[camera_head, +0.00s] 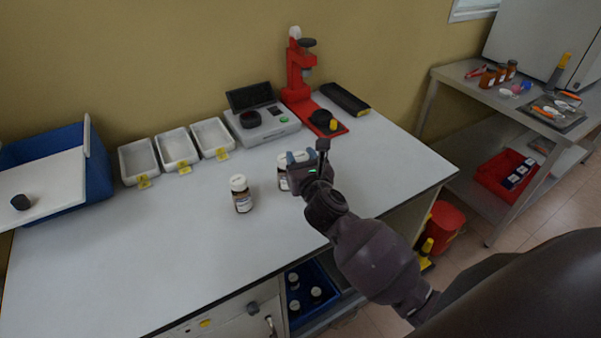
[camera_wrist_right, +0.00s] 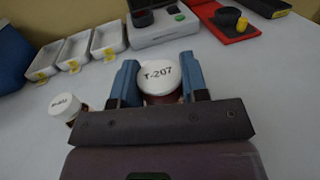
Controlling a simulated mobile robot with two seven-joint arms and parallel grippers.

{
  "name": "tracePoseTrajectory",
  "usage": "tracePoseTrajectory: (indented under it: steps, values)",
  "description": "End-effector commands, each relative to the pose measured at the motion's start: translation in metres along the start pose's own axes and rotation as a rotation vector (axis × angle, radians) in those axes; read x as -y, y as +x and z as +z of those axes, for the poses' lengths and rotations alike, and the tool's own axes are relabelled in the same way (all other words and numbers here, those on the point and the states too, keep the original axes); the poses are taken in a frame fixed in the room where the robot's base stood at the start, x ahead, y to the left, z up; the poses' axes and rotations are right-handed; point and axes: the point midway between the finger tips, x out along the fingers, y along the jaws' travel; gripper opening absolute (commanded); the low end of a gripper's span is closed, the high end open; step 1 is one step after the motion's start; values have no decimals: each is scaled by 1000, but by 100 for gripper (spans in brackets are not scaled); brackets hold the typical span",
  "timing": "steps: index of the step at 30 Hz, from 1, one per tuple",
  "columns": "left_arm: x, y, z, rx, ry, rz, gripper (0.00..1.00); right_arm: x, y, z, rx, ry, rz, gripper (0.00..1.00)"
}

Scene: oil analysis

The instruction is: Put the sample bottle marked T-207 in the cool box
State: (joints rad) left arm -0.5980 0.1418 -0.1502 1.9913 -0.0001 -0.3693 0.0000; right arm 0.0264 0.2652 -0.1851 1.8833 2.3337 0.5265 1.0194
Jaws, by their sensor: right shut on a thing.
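The sample bottle marked T-207 (camera_wrist_right: 160,77) has a white cap and stands between the blue fingers of my right gripper (camera_wrist_right: 160,85), which is shut on it. In the head view the same bottle (camera_head: 283,183) is partly hidden behind my right gripper (camera_head: 298,162), over the middle of the bench. I cannot tell whether its base touches the bench. The blue cool box (camera_head: 97,172) is at the far left. A white lid (camera_head: 50,187) with a dark knob lies at its front, covering much of it. My left gripper is not in view.
A second white-capped bottle (camera_head: 241,194) stands just left of the held one. Three white trays (camera_head: 139,162) with yellow tags line the back, beside a grey instrument (camera_head: 262,127) and a red press (camera_head: 300,75). The bench front is clear.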

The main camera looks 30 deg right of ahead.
Motion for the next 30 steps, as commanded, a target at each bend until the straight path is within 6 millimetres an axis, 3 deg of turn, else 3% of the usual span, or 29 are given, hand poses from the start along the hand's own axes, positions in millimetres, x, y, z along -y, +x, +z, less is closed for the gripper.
tracePoseTrajectory:
  steps: [9, 22, 23, 27, 30]
  values:
    - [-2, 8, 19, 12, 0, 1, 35, 0, 0, -41, -3, 0, -1, 10]
    - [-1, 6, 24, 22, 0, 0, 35, 0, 0, -44, -1, 0, 0, 10]
    - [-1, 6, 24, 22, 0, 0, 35, 0, 0, -44, -2, -1, 0, 42]
    - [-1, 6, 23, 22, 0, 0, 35, 0, 0, -44, -1, -1, 0, 64]
    - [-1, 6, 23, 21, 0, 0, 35, 0, 0, -44, -1, -1, 0, 66]
